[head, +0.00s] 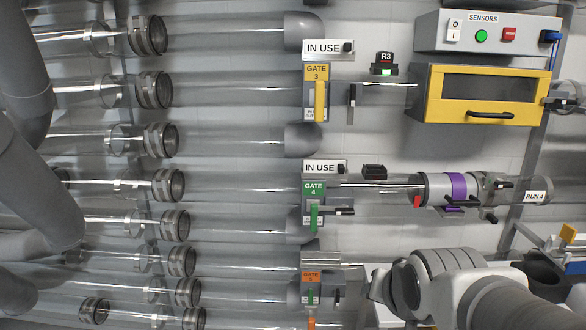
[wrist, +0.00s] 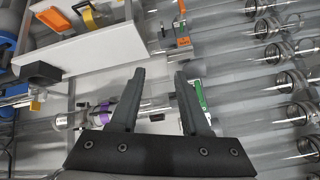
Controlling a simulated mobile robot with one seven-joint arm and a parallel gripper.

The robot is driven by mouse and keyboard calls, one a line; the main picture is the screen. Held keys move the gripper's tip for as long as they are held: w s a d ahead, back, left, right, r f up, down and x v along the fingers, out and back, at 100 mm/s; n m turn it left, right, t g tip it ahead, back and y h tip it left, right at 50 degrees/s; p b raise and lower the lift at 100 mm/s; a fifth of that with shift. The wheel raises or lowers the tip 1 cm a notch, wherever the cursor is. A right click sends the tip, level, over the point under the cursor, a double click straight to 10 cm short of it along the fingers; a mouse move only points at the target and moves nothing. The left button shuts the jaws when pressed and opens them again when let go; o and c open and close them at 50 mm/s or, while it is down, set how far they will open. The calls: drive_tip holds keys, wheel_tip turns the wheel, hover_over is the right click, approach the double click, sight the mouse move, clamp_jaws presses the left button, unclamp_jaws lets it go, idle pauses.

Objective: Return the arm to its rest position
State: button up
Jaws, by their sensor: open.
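My gripper (wrist: 158,95) shows in the wrist view with its two dark fingers spread apart and nothing between them. Beyond the fingers, the clear tubes and the purple-banded fitting (wrist: 105,112) appear at a distance. In the head view my white and grey arm (head: 440,280) reaches in from the lower right. The gripper's fingers are not visible in that view.
Gate 3 (head: 316,92), gate 4 (head: 313,205) and an orange gate (head: 310,288) stand in a column beside the clear tubes. A yellow-framed box (head: 487,92) and a sensors panel (head: 488,32) are at upper right. My arm is close to the lower tube area.

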drive_tip(key=s+r+n+g, duration=0.2)
drive_tip(key=s+n+g, duration=0.15)
drive_tip(key=s, duration=0.85)
wheel_tip(320, 180, up, 21)
drive_tip(key=p, duration=2.1)
drive_tip(key=shift+w+f+p, duration=0.2)
drive_tip(key=shift+w+p, duration=0.2)
